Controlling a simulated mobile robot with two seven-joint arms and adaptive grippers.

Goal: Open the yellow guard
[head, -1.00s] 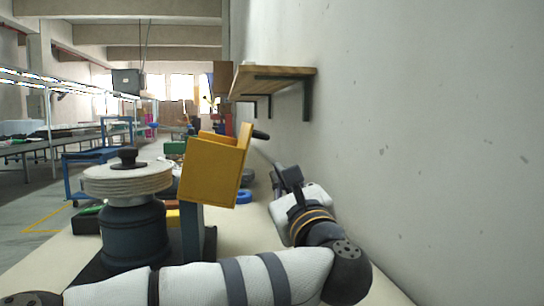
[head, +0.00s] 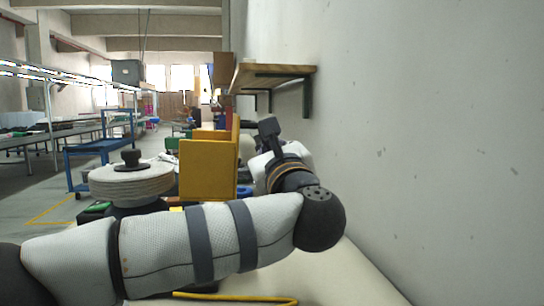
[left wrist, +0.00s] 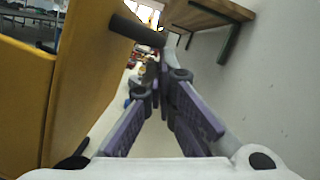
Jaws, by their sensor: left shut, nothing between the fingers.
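The yellow guard (head: 207,171) is a box-like cover in the middle of the head view, standing about level, with a tall panel on its right side. In the left wrist view the guard (left wrist: 95,75) fills the left side, and a black handle (left wrist: 137,30) sticks out from its panel. My left gripper (left wrist: 151,80) is shut and empty, to the right of the guard panel and below the handle in that view. In the head view its fingers are mostly hidden behind my wrist. My right gripper is not in view.
A round layered turntable (head: 131,182) with a black knob stands left of the guard. A wooden shelf (head: 275,74) on brackets juts from the grey wall (head: 430,130) close on the right. A blue cart (head: 98,155) stands farther back left.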

